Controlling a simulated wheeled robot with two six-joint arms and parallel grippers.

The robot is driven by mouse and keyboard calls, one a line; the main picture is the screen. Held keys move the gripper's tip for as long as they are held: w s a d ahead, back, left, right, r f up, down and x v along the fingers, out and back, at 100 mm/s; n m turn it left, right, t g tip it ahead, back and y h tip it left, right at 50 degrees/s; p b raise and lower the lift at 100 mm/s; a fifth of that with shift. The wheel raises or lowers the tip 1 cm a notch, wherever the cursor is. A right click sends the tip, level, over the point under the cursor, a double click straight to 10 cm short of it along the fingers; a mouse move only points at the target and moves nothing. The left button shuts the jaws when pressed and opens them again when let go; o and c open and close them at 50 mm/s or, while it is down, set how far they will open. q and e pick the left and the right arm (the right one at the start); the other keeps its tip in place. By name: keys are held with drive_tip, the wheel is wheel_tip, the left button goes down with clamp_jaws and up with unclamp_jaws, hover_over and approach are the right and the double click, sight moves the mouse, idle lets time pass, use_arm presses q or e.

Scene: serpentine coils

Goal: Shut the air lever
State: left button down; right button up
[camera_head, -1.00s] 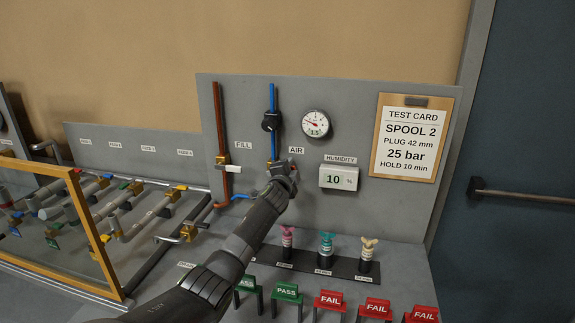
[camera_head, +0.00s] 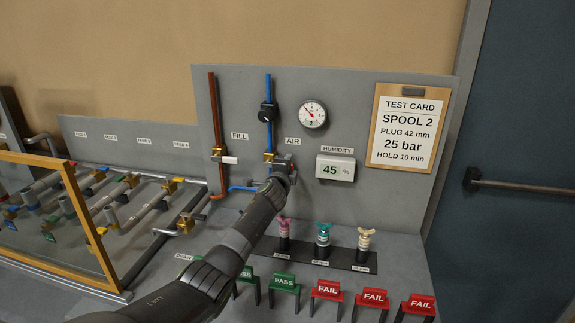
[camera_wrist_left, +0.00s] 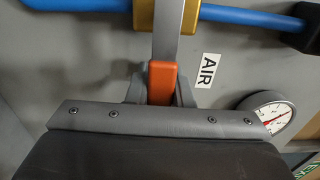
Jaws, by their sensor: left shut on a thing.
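The air valve's brass body (camera_head: 268,155) sits on the vertical blue pipe (camera_head: 268,95), left of the AIR label (camera_head: 292,141). My left gripper (camera_head: 284,167) is just right of and below it and hides most of the lever there. In the left wrist view, the air lever's orange end (camera_wrist_left: 161,82) is between the jaws, which are shut on it. Its grey metal arm runs from there to the brass body (camera_wrist_left: 177,14), square across the blue pipe (camera_wrist_left: 245,16). My right gripper is not in view.
A black knob (camera_head: 268,112) is higher on the blue pipe. The FILL valve's white handle (camera_head: 229,160) is on the red-brown pipe to the left. A round gauge (camera_head: 312,114) and a humidity display (camera_head: 335,169) are to the right. Several capped plugs stand below right.

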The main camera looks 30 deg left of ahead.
use_arm(q)
drive_tip(key=shift+f, duration=0.1)
drive_tip(key=c, duration=1.3)
unclamp_jaws()
drive_tip(key=shift+s, duration=0.1)
drive_tip(key=shift+s+d+p, duration=0.2)
drive_tip(key=shift+s+p, duration=0.3)
drive_tip(key=shift+s, duration=0.1)
drive_tip(key=shift+v, duration=7.95)
drive_tip(key=shift+d, duration=0.15)
